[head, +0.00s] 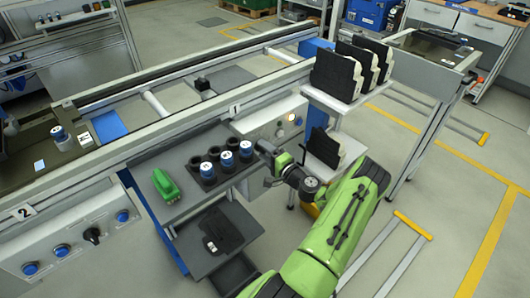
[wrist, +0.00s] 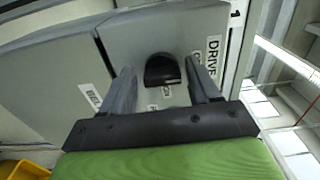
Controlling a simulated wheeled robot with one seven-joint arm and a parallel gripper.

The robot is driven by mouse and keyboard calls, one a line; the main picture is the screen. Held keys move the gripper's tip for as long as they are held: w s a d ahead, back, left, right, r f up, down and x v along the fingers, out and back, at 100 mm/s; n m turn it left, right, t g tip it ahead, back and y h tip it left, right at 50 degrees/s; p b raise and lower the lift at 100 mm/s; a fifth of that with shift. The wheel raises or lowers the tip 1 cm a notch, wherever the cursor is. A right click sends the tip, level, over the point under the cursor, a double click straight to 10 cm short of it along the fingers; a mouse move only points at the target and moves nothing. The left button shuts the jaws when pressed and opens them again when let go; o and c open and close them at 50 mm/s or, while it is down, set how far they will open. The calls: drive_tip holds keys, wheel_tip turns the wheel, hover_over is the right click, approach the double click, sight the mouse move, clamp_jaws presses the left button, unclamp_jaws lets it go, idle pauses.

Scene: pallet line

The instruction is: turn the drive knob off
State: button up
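The drive knob (wrist: 161,70) is a black rounded knob on a grey panel face in the wrist view, beside a label reading DRIVE (wrist: 213,55). My gripper (wrist: 157,75) is open, with one finger on each side of the knob. Gaps show between the fingers and the knob, so I see no grip on it. In the head view my gripper (head: 268,160) is at the front of the panel marked 1 (head: 262,119); I cannot make out the drive knob clearly there.
A stand with black-and-white parts (head: 336,74) is close on the right. Another panel (head: 75,246) with blue buttons and a black knob is at lower left.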

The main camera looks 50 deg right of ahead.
drive_tip(key=shift+o, duration=0.5)
drive_tip(key=shift+s, duration=0.1)
drive_tip(key=p+v, duration=0.3)
drive_tip(key=v, duration=1.2)
drive_tip(key=shift+s, duration=0.3)
drive_tip(key=shift+r, duration=0.1)
